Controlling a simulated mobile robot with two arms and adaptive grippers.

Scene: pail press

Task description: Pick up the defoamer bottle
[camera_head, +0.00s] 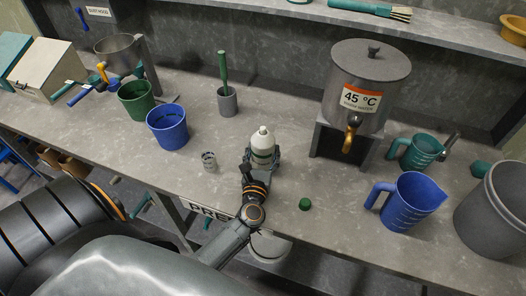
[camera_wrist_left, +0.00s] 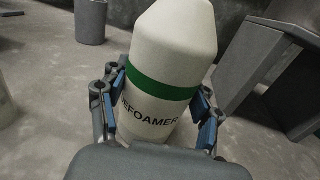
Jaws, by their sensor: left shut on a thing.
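The defoamer bottle (camera_head: 262,147) is white with a green band and a pale cap, in the middle of the head view over the grey counter. In the left wrist view the bottle (camera_wrist_left: 172,60) fills the centre, with its "DEFOAMER" lettering facing the camera. My left gripper (camera_head: 261,163) is shut on the bottle, its blue-padded fingers (camera_wrist_left: 160,103) on both sides of the lower body. The bottle's base is hidden by the gripper, and I cannot tell whether it touches the counter. My right gripper is not in view.
Blue (camera_head: 168,128) and green (camera_head: 137,101) pails stand left. A 45 °C tank (camera_head: 366,85), blue jug (camera_head: 409,202), teal jug (camera_head: 417,151) and grey bucket (camera_head: 492,212) stand right.

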